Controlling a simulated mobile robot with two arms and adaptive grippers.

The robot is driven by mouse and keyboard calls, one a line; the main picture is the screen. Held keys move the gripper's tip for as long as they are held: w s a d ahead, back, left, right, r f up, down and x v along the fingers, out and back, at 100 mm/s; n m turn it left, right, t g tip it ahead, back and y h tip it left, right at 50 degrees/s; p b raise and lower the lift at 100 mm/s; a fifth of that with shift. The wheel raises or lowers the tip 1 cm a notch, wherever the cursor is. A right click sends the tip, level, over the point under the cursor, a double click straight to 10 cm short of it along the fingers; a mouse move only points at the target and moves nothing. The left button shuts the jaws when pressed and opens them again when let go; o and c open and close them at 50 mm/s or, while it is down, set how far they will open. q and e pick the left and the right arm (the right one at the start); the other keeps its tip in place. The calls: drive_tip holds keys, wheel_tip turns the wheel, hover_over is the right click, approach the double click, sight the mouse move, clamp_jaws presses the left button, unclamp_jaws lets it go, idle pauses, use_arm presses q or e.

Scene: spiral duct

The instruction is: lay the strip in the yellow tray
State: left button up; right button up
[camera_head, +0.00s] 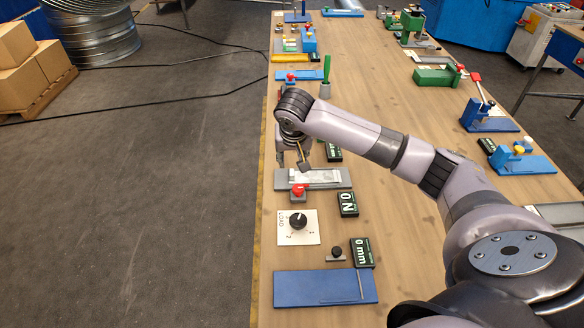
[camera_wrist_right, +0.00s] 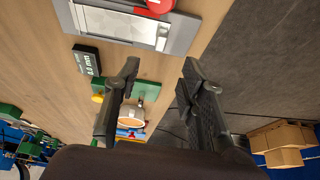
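My right gripper (camera_head: 292,160) hangs over the left edge of the bench, just behind a grey fixture (camera_head: 341,178). In the right wrist view its two fingers (camera_wrist_right: 160,75) are apart, with nothing held between them. A pale, silvery flat piece (camera_head: 329,174) lies on the grey fixture; it also shows in the wrist view (camera_wrist_right: 115,23). I cannot tell whether it is the strip. A small yellow flat piece (camera_head: 286,57) lies at the far left of the bench, too small to tell if it is the tray. My left gripper is not in view.
A red knob (camera_head: 299,189) sits at the fixture's front. Nearer are a black dial on a white plate (camera_head: 298,226) and a blue plate (camera_head: 310,289). A green-handled tool (camera_head: 325,84) stands behind the gripper. The middle of the bench is mostly clear.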

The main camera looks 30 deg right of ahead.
sight(291, 172)
drive_tip(key=x, duration=1)
drive_tip(key=shift+f+p, duration=0.1)
drive_tip(key=shift+p, duration=0.3)
drive_tip(key=shift+c, duration=0.5)
clamp_jaws()
drive_tip(key=c, duration=0.6)
unclamp_jaws()
clamp_jaws()
drive_tip(key=shift+w+a, duration=0.1)
drive_tip(key=shift+a, duration=0.05)
drive_tip(key=shift+w+a, duration=0.45)
drive_tip(key=shift+a, duration=0.3)
drive_tip(key=shift+w+a, duration=0.45)
drive_tip(key=shift+a, duration=0.3)
drive_tip(key=shift+w+a, duration=0.45)
drive_tip(key=shift+a, duration=0.3)
